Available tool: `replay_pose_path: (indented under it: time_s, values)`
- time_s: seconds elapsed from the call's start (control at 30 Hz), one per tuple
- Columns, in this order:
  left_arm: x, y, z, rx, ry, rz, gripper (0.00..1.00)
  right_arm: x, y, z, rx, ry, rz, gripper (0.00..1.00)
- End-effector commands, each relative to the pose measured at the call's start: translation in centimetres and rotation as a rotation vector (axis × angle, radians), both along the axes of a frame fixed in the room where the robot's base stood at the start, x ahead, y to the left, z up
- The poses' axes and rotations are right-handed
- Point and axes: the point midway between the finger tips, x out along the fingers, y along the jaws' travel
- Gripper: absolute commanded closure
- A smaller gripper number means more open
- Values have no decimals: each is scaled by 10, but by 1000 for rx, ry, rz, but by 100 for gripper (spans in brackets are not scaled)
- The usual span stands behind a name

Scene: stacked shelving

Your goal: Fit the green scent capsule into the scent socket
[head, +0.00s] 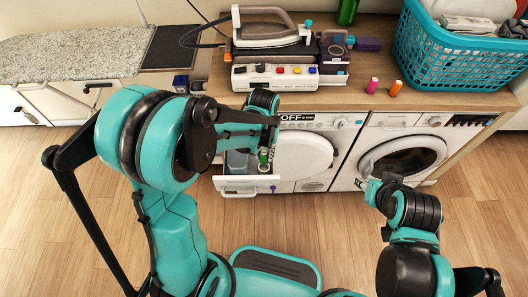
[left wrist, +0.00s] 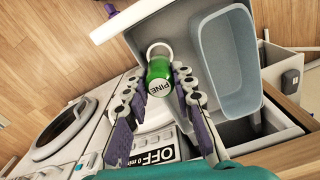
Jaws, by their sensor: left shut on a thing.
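The green scent capsule (left wrist: 159,76), with "PINE" lettered on its end, sits between the fingers of my left gripper (left wrist: 160,82), which is shut on it. The capsule also shows in the head view (head: 263,155), over the open drawer (head: 240,183) of the left machine. The scent socket (left wrist: 158,47) shows as a pale ring in the drawer beside the blue-grey tub (left wrist: 228,62). The capsule overlaps the ring in the left wrist view; I cannot tell whether it is inside or above it. My right gripper (head: 373,188) is by the right machine, its fingers unclear.
Pink (head: 372,86) and orange (head: 396,89) capsules stand on the wooden counter (head: 430,101). An iron (head: 270,30), a white box with coloured knobs (head: 275,77) and a teal basket (head: 460,55) also stand there. The drawer juts out over open floor.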

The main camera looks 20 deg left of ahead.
Motion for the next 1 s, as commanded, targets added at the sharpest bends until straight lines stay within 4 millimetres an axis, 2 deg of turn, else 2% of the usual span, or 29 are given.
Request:
replay_pose_path:
  time_s: [0.03, 0.1, 0.27, 1.0]
  values:
    - [0, 0, -10, 0, 0, 0, 95, 0, 0, -9, 0, 0, 0, 60]
    - [0, 0, -16, 0, 0, 0, 95, 0, 0, -14, 0, 0, 0, 60]
    - [0, 0, -25, 0, 0, 0, 95, 0, 0, -22, 0, 0, 0, 60]
    - [0, 0, -26, 0, 0, 0, 95, 0, 0, -23, 0, 0, 0, 60]
